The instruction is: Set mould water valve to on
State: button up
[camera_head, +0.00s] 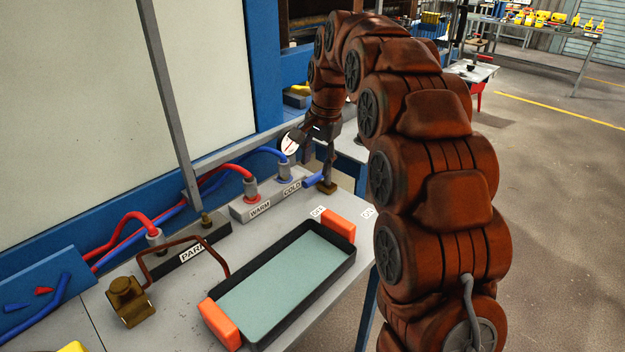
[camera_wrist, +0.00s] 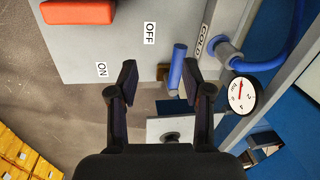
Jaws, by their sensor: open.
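The mould water valve has a blue lever handle (camera_head: 314,180) beside a small brass body (camera_head: 326,187), at the table's back right corner near the COLD block. In the wrist view the blue handle (camera_wrist: 177,68) lies in the gap between my fingertips, closer to the right one. The OFF label (camera_wrist: 149,33) is nearer the handle than the ON label (camera_wrist: 102,69). My gripper (camera_wrist: 160,77) is open and empty, its fingers pointing at the valve. In the head view my gripper (camera_head: 327,160) is just above the valve, partly hidden by my arm. Contact cannot be told.
A round gauge (camera_head: 291,143) sits close behind my gripper. Blue and red hoses run into the WARM and COLD block (camera_head: 270,203). A black tray (camera_head: 286,290) with orange handles fills the front of the table. A brass part (camera_head: 128,300) stands at left.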

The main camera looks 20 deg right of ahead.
jog(key=m, duration=0.2)
send_over(312, 177)
jog(key=s, duration=0.1)
jog(key=f, duration=0.2)
jog(key=shift+t, duration=0.3)
jog(key=shift+w+f+p, duration=0.15)
jog(key=shift+w+f, duration=0.1)
jog(key=shift+f, duration=1.55)
jog(key=shift+w+f+p, duration=0.15)
jog(key=shift+w+f, duration=0.05)
jog(key=shift+f, duration=1.55)
jog(key=shift+c, duration=0.2)
grip_shut()
